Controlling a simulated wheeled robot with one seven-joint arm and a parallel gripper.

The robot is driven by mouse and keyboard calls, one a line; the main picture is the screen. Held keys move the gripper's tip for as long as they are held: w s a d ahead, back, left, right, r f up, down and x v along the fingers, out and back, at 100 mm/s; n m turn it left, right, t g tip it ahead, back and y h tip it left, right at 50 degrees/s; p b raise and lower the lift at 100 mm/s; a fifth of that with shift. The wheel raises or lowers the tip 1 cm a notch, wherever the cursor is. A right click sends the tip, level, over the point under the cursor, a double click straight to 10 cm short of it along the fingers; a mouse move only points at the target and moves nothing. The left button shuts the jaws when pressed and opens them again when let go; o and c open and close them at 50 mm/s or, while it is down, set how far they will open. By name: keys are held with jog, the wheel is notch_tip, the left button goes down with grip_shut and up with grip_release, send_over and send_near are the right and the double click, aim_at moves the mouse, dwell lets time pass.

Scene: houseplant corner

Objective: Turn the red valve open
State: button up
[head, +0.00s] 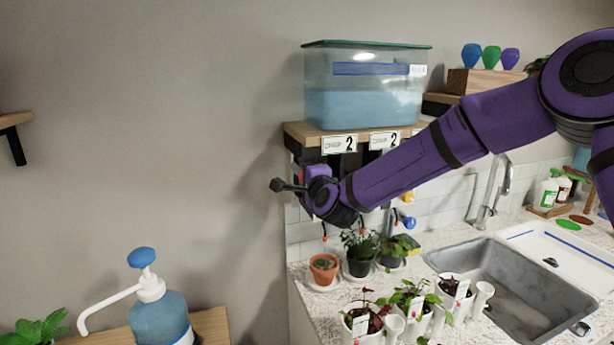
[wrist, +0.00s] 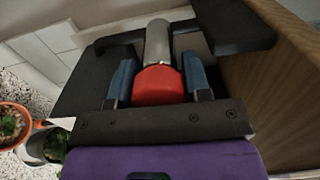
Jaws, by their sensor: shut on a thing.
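The red valve (wrist: 158,86) is a rounded red knob in front of a grey metal cylinder (wrist: 158,42) in the wrist view. My gripper (wrist: 161,78) has its two blue-grey fingers on either side of the knob and is shut on it. In the head view my purple arm reaches in from the right to just under the shelf's left end. There the red valve is hidden behind my wrist. How far the valve is turned cannot be told.
A lidded tank of blue water (head: 362,104) stands on the wooden shelf (head: 300,133) above my wrist. A blue knob (head: 408,222) and a yellow knob (head: 407,196) sit to the right. Potted plants (head: 324,268) stand on the counter below, beside a sink (head: 515,285).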

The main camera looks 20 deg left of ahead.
jog(key=o, duration=0.9)
jog(key=shift+s, duration=0.1)
jog(key=v, duration=1)
jog(key=shift+s+d, duration=0.25)
jog(key=shift+d, duration=0.05)
jog(key=s+d+r+n+g+h, duration=0.2)
jog(key=s+d+r+n, duration=0.1)
jog(key=d, duration=0.6)
jog(key=s+d+r+n+g+h, duration=0.1)
jog(key=s+d+r+n+h, duration=0.2)
jog(key=d, duration=0.6)
jog(key=s+d+r+n+g+h, duration=0.2)
jog(key=s+d+n, duration=0.2)
jog(key=d, duration=0.4)
jog(key=s+d+g+h, duration=0.1)
jog(key=s+d, duration=0.4)
jog(key=s, duration=0.2)
jog(key=s+d+n+g+h, duration=0.1)
jog(key=s+d+g, duration=0.1)
jog(key=s+d, duration=0.4)
jog(key=s+d+g+h, duration=0.1)
jog(key=s+d, duration=0.5)
jog(key=s, duration=0.2)
jog(key=shift+s+d+g, duration=0.1)
jog(key=shift+d+g, duration=0.1)
jog(key=shift+g, duration=0.2)
